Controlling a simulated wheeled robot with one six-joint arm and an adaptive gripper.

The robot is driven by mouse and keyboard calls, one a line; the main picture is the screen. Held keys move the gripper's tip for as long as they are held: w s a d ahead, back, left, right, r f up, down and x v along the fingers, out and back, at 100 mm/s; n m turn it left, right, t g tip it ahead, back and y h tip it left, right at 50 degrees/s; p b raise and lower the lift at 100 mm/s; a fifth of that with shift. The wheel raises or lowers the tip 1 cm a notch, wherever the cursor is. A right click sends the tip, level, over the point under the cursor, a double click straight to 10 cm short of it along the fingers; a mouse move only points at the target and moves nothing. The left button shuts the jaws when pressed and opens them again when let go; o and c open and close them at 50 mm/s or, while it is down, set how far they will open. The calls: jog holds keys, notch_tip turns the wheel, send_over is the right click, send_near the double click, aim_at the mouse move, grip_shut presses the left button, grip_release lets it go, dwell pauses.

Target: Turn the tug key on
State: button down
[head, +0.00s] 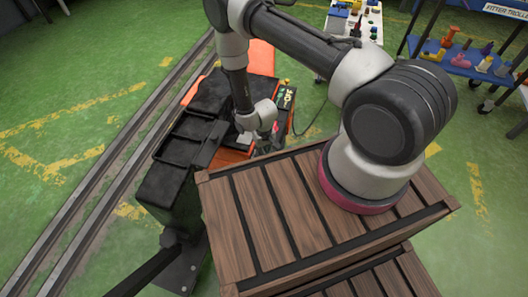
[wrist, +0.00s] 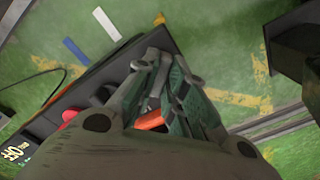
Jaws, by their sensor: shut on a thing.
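The tug is an orange and black vehicle (head: 262,58) beside the rails in the head view. Its dark control panel shows in the wrist view (wrist: 97,72), with a red knob (wrist: 70,116) and a yellow-lettered label (wrist: 17,152). My gripper (wrist: 164,85) is over the panel, its green-padded fingers closed together on a small thing. I take this to be the tug key, mostly hidden between the fingers; I cannot tell its angle. In the head view my wrist hides the fingertips and the key.
A slatted wooden crate top (head: 265,215) fills the front, below my arm. Rails (head: 105,160) run along the left. A white trolley (head: 368,22) and a blue shelf (head: 460,62) with colourful parts stand at the back right.

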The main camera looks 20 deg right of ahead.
jog(key=m, duration=0.4)
jog(key=shift+m, duration=2.2)
jog(key=c, duration=1.5)
grip_release()
jog(key=shift+r, duration=0.1)
notch_tip(320, 180, up, 12)
jog(key=shift+f, duration=0.1)
